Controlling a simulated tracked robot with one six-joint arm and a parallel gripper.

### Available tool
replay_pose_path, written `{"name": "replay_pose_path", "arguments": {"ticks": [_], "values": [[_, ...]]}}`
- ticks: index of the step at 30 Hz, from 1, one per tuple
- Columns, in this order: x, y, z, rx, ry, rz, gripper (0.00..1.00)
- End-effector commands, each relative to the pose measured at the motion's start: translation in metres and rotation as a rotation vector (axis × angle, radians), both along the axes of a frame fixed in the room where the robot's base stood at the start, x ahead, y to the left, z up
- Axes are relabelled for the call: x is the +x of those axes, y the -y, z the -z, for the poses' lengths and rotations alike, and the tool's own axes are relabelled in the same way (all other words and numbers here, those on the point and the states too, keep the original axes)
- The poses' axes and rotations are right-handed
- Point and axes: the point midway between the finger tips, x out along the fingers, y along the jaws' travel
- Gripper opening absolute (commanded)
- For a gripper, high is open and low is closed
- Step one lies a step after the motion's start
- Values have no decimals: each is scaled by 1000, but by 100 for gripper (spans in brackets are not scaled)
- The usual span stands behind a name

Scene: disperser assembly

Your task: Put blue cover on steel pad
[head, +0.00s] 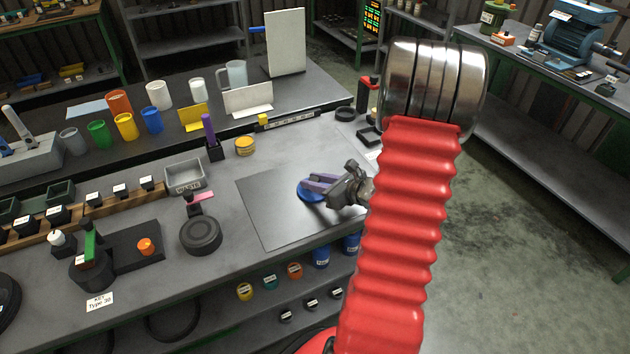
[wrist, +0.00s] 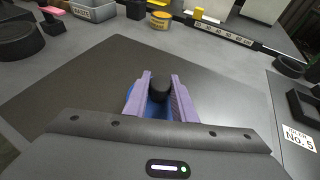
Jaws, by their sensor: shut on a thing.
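The blue cover (head: 312,191) is a round disc low over the steel pad (head: 262,213) in the head view; I cannot tell whether it touches the pad. My gripper (head: 318,183) is shut on the cover. In the wrist view, the purple fingers of my gripper (wrist: 160,98) stand on both sides of a black knob (wrist: 160,86), with the blue cover (wrist: 157,110) below it. Part of the cover is hidden by the fingers. The pad (wrist: 80,90) is a flat dark sheet, otherwise bare.
A black round part (head: 200,236) lies left of the pad, near a grey tray (head: 185,177). A yellow tin (head: 245,146) stands behind the pad. Several coloured cups line the back of the bench. A "No.5" label (wrist: 298,138) lies right of the pad.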

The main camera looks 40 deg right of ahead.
Motion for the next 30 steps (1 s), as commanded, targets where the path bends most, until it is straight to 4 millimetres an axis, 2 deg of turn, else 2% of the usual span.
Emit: {"name": "replay_pose_path", "arguments": {"ticks": [3, 4, 12, 22, 30], "values": [[0, 0, 1, 0, 1, 0, 0], [0, 0, 2, 1, 0, 0, 25], [0, 0, 2, 1, 0, 0, 43], [0, 0, -1, 0, 0, 0, 43], [-26, 4, -12, -1, 0, 4, 43]]}}
